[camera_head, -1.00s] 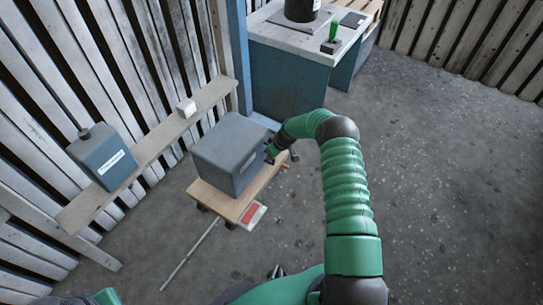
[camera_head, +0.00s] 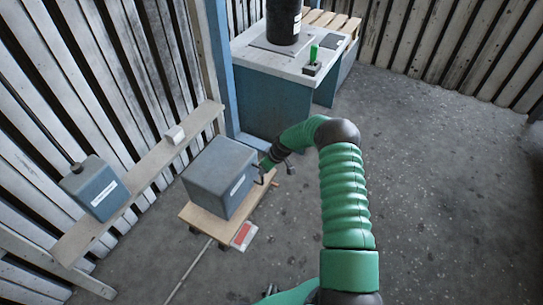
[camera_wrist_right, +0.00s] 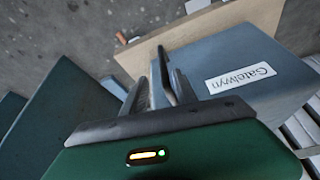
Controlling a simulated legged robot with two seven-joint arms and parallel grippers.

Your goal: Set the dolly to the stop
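The dolly (camera_head: 187,215) is a low, light wooden platform on small dark wheels. A grey box (camera_head: 208,172) with a white label sits on it. In the right wrist view the box (camera_wrist_right: 235,60) fills the right side, its label reading something like "Gatelvyn", beside a wooden edge (camera_wrist_right: 262,15). My right gripper (camera_head: 264,171) is at the box's right side, above the dolly's edge. In the wrist view my right gripper's fingers (camera_wrist_right: 160,82) are close together at the box; their gap and any contact are unclear. I cannot pick out the stop with certainty. My left gripper is out of view.
A red and white plate (camera_head: 243,235) and a thin rod (camera_head: 190,270) lie by the dolly. A shelf (camera_head: 140,188) along the slatted wall holds a small white block (camera_head: 174,134). A blue post and a workbench (camera_head: 270,62) stand behind. The floor at right is open.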

